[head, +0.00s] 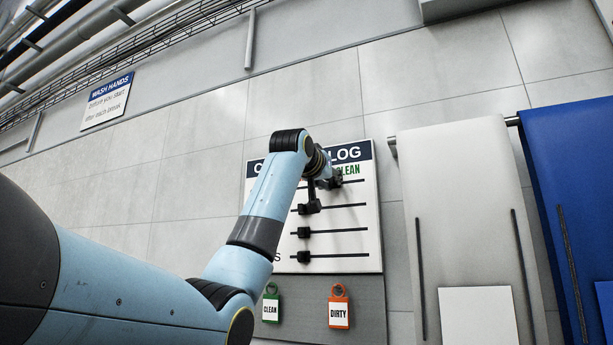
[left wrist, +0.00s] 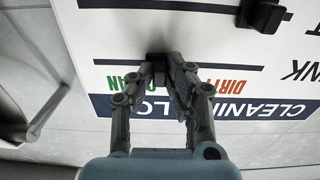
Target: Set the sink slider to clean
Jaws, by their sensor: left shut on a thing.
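The white cleaning log board (head: 350,258) hangs on the wall, with rows of black slider knobs on dark lines. The left wrist view shows it upside down, with the SINK label (left wrist: 303,68) beside the top row. My left gripper (left wrist: 165,75) is shut on the sink slider (left wrist: 157,62), a dark knob on that row, partly hidden by the fingers. The knob sits between the red DIRTY and green CLEAN words, nearer CLEAN. In the head view my left arm hides part of the board's heading and top row. My right gripper is not in view.
Lower row knobs (head: 303,232) stand at the left of their lines. A green CLEAN tag (head: 270,308) and an orange DIRTY tag (head: 339,308) hang below the board. White (head: 455,210) and blue (head: 570,170) hanging panels are at the right.

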